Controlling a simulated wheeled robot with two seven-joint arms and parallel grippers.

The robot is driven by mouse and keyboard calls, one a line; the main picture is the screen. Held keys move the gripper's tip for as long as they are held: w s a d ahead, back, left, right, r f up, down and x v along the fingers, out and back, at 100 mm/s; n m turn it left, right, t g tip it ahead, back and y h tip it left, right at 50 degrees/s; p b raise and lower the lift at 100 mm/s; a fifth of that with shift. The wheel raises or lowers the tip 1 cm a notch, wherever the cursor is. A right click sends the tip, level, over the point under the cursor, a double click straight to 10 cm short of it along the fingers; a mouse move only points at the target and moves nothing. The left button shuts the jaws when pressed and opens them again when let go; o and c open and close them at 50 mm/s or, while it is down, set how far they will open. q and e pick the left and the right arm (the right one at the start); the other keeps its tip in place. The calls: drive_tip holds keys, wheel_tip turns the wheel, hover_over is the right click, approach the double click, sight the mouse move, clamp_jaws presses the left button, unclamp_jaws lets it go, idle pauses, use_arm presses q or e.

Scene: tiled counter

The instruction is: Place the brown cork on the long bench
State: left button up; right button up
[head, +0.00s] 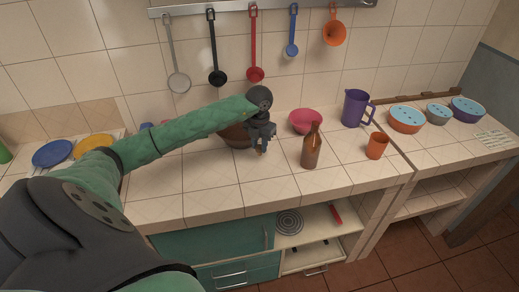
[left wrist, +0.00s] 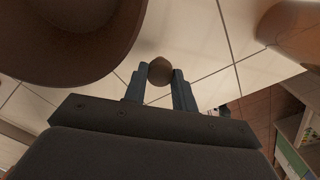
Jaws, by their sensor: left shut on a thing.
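The brown cork (left wrist: 160,71) sits between the fingertips of my left gripper (left wrist: 160,82) in the left wrist view, and the gripper is shut on it. In the head view my left gripper (head: 261,149) points down above the middle of the long tiled bench (head: 215,190), between a brown bowl and a brown bottle. The cork is too small to make out clearly there. Bare tiles show below the cork in the wrist view. My right gripper is in neither view.
The brown bowl (head: 232,138) stands close behind the gripper. The open-necked brown bottle (head: 311,150) stands to its right, with a pink bowl (head: 303,120), orange cup (head: 377,146) and purple jug (head: 355,108) beyond. The front tiles left of the bottle are clear.

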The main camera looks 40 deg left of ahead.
sight(259, 147)
use_arm(q)
drive_tip(key=shift+s+a+f+p, duration=0.15)
drive_tip(key=shift+f+p, duration=0.2)
drive_tip(key=shift+f, duration=0.2)
drive_tip(key=shift+f+p, duration=0.5)
drive_tip(key=shift+f, duration=0.85)
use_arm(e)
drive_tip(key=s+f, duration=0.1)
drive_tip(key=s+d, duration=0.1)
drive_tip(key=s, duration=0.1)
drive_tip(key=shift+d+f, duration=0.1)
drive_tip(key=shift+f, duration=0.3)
use_arm(q)
drive_tip(key=shift+f, duration=0.1)
drive_tip(key=o, duration=0.9)
drive_tip(key=shift+o, duration=0.2)
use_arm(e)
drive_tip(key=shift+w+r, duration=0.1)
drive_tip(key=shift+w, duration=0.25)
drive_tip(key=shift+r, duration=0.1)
